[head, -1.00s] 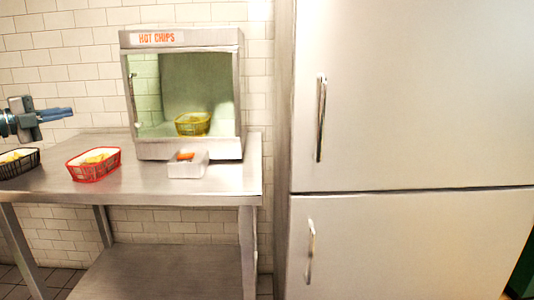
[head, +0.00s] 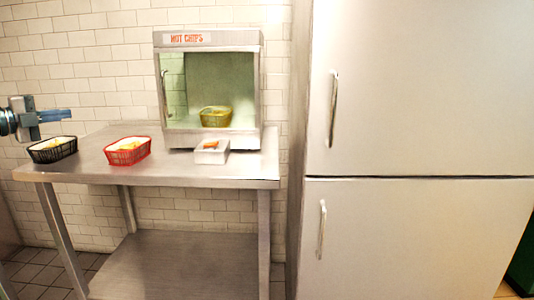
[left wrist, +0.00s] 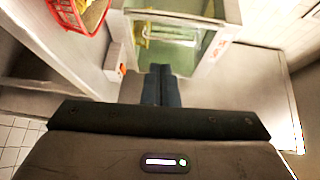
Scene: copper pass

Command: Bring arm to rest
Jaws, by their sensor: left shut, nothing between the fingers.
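My left gripper (head: 56,115) is at the left edge of the head view, in the air above the black basket. Its fingers point right and are shut with nothing between them. The shut fingers also show in the left wrist view (left wrist: 161,85), against the table and the hot chips cabinet beyond. My right gripper is in neither view.
A steel table (head: 75,172) carries a black basket (head: 52,150), a red basket (head: 127,151), a small white tray (head: 212,152) and a hot chips cabinet (head: 160,90) with a yellow basket (head: 215,117) inside. A tall steel fridge (head: 425,90) stands to the right.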

